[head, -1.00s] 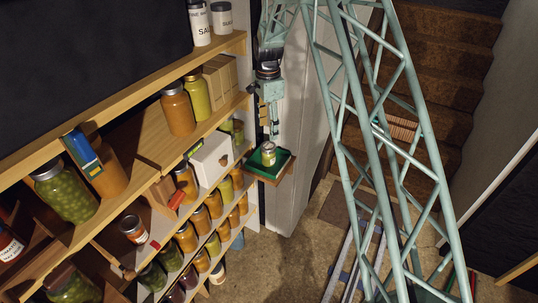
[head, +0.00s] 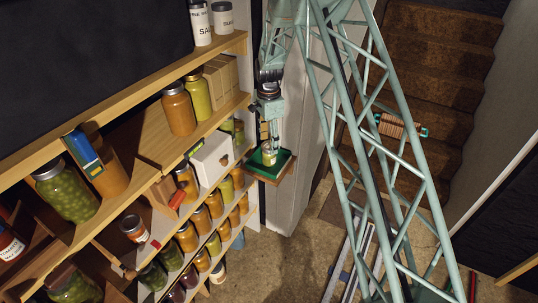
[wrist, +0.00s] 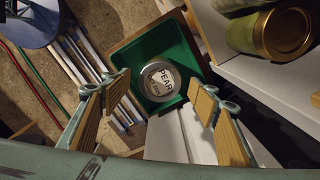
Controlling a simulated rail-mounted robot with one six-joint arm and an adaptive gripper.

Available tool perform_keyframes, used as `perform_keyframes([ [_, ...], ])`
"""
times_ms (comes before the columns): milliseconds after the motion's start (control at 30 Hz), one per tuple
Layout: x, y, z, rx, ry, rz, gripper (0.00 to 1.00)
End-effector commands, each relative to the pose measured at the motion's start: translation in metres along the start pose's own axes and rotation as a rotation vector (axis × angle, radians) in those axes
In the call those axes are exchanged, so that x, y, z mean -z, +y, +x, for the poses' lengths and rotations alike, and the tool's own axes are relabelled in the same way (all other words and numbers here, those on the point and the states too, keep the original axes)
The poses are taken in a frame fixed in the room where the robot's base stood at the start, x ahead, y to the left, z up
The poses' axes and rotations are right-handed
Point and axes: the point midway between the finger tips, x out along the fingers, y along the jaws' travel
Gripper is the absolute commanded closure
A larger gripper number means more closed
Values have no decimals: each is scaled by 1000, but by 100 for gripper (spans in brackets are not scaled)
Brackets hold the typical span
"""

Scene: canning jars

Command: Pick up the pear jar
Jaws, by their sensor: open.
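The pear jar (wrist: 160,80) stands upright on a green-lined tray (wrist: 183,45), with its round lid labelled "PEAR" facing up in the wrist view. In the head view the jar (head: 268,156) shows as a small pale jar on the tray's green surface (head: 284,158). My gripper (wrist: 162,95) is open above the jar, with its two wood-faced fingers apart to the left and right of the lid. In the head view my gripper (head: 271,135) hangs directly over the jar and partly covers it.
Wooden shelves with several filled jars (head: 178,108) stand left of the tray. A jar with a gold lid (wrist: 285,33) is at the upper right in the wrist view. A white box (head: 212,158) sits on a nearby shelf. Rails (wrist: 95,70) lie on the floor below.

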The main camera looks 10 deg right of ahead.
Motion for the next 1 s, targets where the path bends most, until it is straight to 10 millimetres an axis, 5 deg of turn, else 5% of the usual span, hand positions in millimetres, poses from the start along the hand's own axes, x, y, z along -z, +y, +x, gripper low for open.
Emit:
perform_keyframes([
  [633, 0, 0, 10, 0, 0, 0, 45],
  [1000, 1, 0, 42, -1, 0, 0, 45],
])
